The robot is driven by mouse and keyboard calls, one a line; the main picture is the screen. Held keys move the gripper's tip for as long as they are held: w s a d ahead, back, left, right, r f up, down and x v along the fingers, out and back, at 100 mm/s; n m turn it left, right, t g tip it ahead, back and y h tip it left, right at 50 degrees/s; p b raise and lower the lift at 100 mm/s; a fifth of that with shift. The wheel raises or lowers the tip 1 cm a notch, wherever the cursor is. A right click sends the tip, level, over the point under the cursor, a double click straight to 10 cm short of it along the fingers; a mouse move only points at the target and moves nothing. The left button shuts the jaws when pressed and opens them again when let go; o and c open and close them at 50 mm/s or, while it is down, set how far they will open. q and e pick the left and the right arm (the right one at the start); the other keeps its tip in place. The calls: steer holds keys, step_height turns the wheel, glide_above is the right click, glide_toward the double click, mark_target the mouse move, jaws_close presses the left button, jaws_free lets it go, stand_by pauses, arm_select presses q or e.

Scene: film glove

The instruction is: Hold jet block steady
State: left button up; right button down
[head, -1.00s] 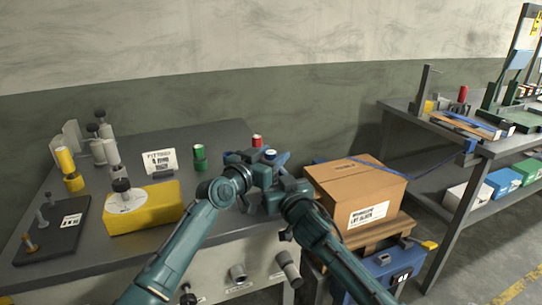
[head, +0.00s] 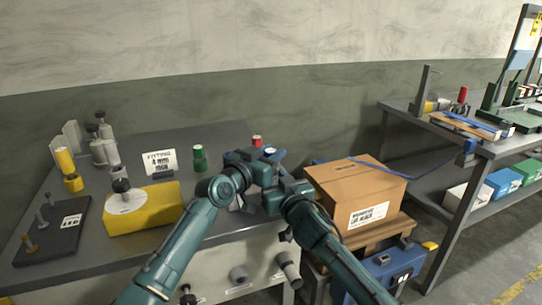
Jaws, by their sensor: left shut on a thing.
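My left gripper (head: 262,172) is over the right end of the grey bench, its fingers mostly hidden behind its own body. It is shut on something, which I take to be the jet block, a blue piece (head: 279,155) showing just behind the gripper. A small white-topped part (head: 270,151) and a red-capped part (head: 257,141) stand close behind it. My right gripper (head: 284,192) is right beside the left one, over the bench's right edge. Its fingers are hidden, so its opening cannot be told.
On the bench (head: 215,140) are a green cylinder (head: 199,158), a white label card (head: 159,162), a yellow block (head: 143,208), a dark peg plate (head: 57,229) and several yellow and grey parts. A cardboard box (head: 356,189) stands close at the right.

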mark_target(271, 150)
arm_select(q)
steer(key=shift+r, duration=0.2)
steer(key=shift+r, duration=2.3)
steer(key=shift+r, duration=1.5)
arm_select(e)
steer(key=c, duration=0.9)
jaws_free()
steer(key=shift+o, duration=0.2)
